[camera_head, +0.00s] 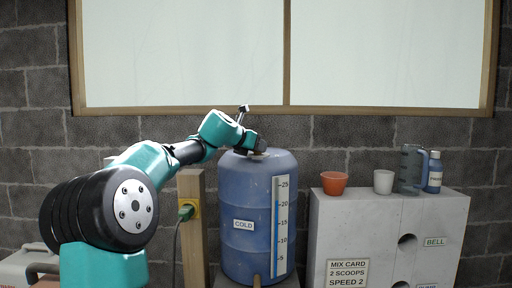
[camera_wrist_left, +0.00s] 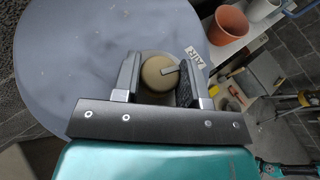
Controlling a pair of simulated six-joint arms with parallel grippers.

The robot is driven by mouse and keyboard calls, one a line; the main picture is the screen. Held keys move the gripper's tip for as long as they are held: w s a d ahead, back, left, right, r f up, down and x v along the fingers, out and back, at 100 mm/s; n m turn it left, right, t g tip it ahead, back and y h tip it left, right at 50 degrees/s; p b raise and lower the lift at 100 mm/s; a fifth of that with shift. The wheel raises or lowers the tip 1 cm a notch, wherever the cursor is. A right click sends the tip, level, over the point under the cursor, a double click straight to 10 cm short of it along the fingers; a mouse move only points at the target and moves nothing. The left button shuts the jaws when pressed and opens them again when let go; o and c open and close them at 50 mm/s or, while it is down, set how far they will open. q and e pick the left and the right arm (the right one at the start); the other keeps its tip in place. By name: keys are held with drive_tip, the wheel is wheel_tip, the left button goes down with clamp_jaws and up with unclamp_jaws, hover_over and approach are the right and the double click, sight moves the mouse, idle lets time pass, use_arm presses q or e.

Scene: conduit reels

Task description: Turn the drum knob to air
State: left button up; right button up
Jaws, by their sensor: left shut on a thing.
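The blue drum (camera_head: 240,215) stands upright, with a COLD label and a level scale on its front. My left gripper (camera_head: 261,148) is over the drum's top. In the left wrist view, the tan round drum knob (camera_wrist_left: 153,76) sits on the drum top (camera_wrist_left: 80,60) between my two fingers, and the gripper is shut on it. A light grey pointer mark on the knob points to the right, roughly toward the white AIR label (camera_wrist_left: 194,57). In the head view the gripper hides most of the knob.
A grey cabinet (camera_head: 337,231) stands right of the drum. An orange pot (camera_head: 334,184), a white cup (camera_head: 383,182), a clear jug (camera_head: 410,170) and a blue bottle (camera_head: 434,174) stand on it. A wooden post (camera_head: 192,245) with a plugged-in socket is left of the drum.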

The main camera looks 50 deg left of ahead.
use_arm(q)
drive_tip(key=shift+n+y, duration=0.7)
drive_tip(key=shift+y, duration=0.1)
drive_tip(key=o, duration=0.9)
drive_tip(key=v, duration=1.7)
drive_tip(key=shift+s+d+r, duration=0.15)
drive_tip(key=shift+r, duration=0.1)
